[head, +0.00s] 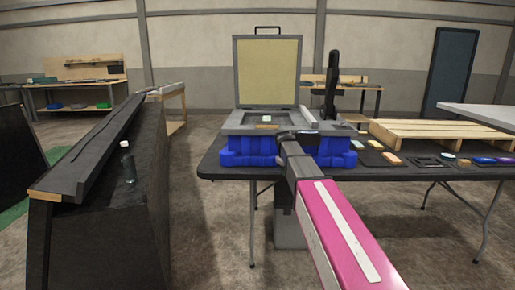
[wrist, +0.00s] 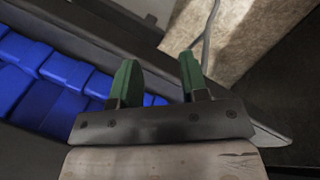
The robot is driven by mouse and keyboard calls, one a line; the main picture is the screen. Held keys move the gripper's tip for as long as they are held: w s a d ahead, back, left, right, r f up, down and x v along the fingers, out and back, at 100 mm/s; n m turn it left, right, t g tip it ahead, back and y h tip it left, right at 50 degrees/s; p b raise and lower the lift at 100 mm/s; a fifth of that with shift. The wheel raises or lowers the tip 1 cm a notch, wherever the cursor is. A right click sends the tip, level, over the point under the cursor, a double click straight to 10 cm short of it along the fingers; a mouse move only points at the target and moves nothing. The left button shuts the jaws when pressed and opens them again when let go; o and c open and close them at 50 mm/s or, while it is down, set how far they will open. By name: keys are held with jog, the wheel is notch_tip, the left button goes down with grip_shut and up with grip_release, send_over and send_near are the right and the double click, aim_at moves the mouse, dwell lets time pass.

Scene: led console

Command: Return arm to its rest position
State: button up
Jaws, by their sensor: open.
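My gripper (wrist: 158,78) shows in the wrist view with its two green fingers apart and nothing between them. Blue blocks (wrist: 68,70) lie to the left of the fingers, with the dark table edge passing behind. In the head view my pink arm reaches from the lower right to the table's front edge, and its fingers cannot be made out there. The grey console (head: 240,122) stands on blue supports (head: 248,148), its lid (head: 267,72) raised upright with a pale yellow inner panel. My arm's end covers part of the console's front right.
The black folding table (head: 420,172) holds a wooden pallet (head: 440,133) and several small coloured pieces at the right. A dark sloped stand (head: 115,210) with a small bottle (head: 128,163) is at the left. Bare floor (head: 215,225) lies between stand and table.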

jog(key=s+d+f+m+g+y, duration=0.1)
jog(key=s+d+f+m, duration=0.1)
jog(key=s+f, duration=0.9)
jog(key=s+d+f+m+g+y, duration=0.1)
jog(key=s+f+m, duration=0.4)
jog(key=s+f, duration=0.6)
jog(key=s+d, duration=0.1)
jog(key=s, duration=0.7)
jog(key=shift+s+d+f+g, duration=0.15)
jog(key=shift+s+f+g, duration=0.05)
jog(key=shift+g, duration=0.1)
